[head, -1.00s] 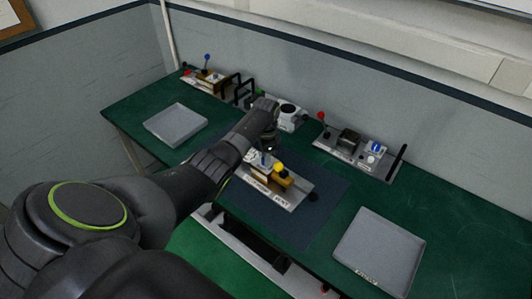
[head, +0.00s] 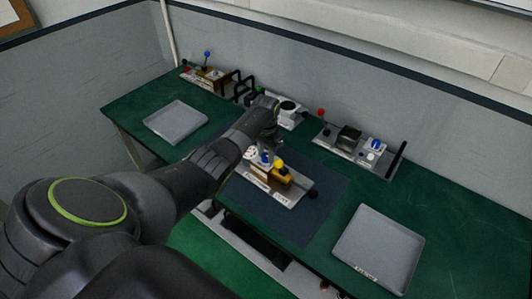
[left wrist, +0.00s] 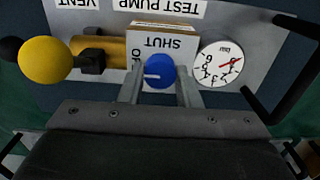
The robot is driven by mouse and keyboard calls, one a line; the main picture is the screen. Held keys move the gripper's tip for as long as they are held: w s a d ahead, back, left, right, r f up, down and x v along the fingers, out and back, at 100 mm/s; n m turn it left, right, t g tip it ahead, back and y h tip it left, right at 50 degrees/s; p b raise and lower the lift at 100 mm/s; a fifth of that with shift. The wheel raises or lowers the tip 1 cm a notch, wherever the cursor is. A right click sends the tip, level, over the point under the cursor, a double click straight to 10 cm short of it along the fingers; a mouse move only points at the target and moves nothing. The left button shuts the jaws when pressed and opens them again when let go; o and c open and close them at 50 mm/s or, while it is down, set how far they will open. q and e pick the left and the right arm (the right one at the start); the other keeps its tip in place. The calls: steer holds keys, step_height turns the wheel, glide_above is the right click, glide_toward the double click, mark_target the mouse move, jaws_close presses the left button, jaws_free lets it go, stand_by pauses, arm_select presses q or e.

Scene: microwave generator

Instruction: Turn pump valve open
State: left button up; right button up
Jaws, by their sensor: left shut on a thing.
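The test pump board (head: 253,184) lies on the dark blue mat in the middle of the table. Its blue valve knob (left wrist: 160,71) sits by a white plate (left wrist: 165,35) marked SHUT, with a second label partly hidden by a finger. The knob's white line points left in the left wrist view, towards that hidden label. My left gripper (left wrist: 160,88) is shut on the blue knob, one finger on each side. It comes from above in the head view (head: 269,147). A yellow ball handle (left wrist: 48,59) and a round dial gauge (left wrist: 218,64) flank the knob. My right gripper is not in view.
Grey trays stand at left (head: 176,122) and right (head: 378,248) on the green table. Other boards with knobs and handles line the wall, including one at back right (head: 352,148). A black handle (left wrist: 290,75) rises beside the gauge, near my left gripper.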

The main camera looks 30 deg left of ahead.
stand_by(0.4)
arm_select(q)
steer(key=o, duration=1)
steer(key=shift+r, duration=0.15)
step_height(320, 180, up, 11)
steer(key=b, duration=0.3)
step_height(320, 180, up, 5)
steer(key=p, duration=0.2)
glide_above(266, 155)
steer(key=shift+r+p, duration=0.55)
steer(key=shift+r, duration=0.05)
